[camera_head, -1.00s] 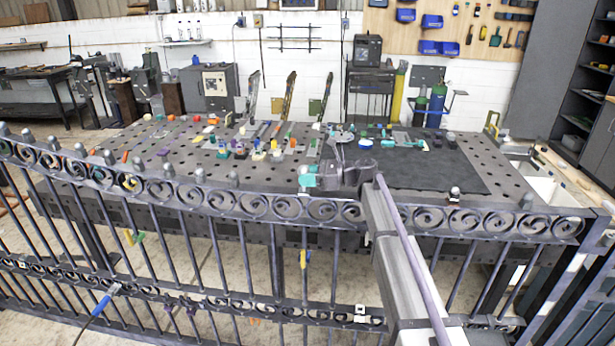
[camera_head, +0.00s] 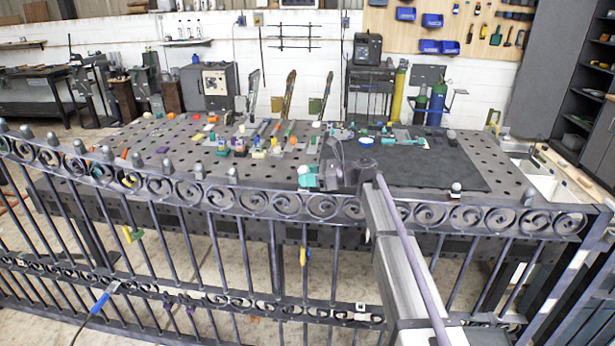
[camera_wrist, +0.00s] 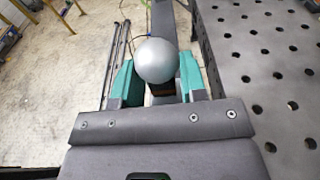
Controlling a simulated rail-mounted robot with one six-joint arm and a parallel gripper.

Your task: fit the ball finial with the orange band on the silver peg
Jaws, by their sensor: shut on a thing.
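My gripper (camera_wrist: 158,88) has teal fingertips, one on each side of a ball finial (camera_wrist: 156,60). It is shut on the finial, whose smooth silver-grey ball stands above the fingers. A small brownish-orange strip shows under the ball; the rest of its lower part is hidden. In the head view my gripper (camera_head: 308,181) is at the gate's top rail (camera_head: 270,200), with the pale ball (camera_head: 304,169) at its left end. I cannot pick out the silver peg; the rail beneath the gripper is mostly hidden.
Several grey finials stand along the rail, including one (camera_head: 232,175) left of my gripper. A silver-topped piece (camera_head: 456,187) is at the right. Behind the gate, the perforated table (camera_head: 90,150) holds coloured clamps and a dark mat (camera_head: 440,170). A yellow-green clamp (camera_head: 132,234) hangs on the bars.

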